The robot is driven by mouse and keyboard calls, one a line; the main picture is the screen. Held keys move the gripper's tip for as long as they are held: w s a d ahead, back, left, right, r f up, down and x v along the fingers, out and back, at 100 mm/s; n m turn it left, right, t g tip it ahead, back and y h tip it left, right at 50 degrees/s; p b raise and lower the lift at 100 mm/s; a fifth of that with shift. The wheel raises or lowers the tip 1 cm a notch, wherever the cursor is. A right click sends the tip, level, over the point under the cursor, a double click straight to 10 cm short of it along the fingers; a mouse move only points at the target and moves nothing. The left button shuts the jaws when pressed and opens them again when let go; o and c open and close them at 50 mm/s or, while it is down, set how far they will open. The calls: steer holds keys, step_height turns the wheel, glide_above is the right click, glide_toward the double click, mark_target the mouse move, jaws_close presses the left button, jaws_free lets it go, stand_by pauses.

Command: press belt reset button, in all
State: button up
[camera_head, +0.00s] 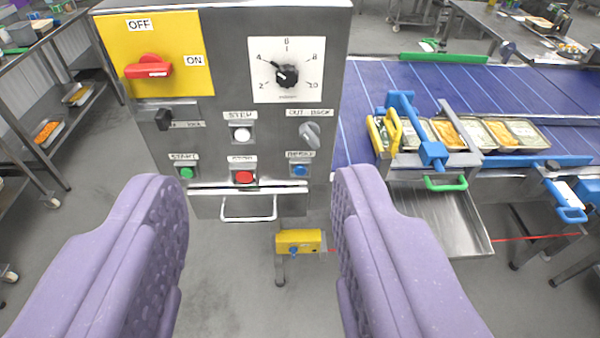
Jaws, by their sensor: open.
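My gripper (262,200) is open and empty, its two purple padded fingers on either side of the lower picture. Ahead of it stands a grey metal control cabinet (215,103). The blue reset button (300,171) is on the cabinet's lower right, under a small label that is hard to read. It lies between the fingers in the picture, nearer the right one, and nothing covers it. A red stop button (243,177) and a green start button (186,173) sit to its left. The gripper appears apart from the panel.
A white step button (241,134), a dial (287,76), a grey knob (310,132) and a red switch (149,67) are also on the cabinet. A handle (248,208) juts below. A blue belt (480,88) with trays runs right. A yellow sensor (298,241) stands low.

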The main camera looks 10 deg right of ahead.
jaws_close()
stand_by(1.4)
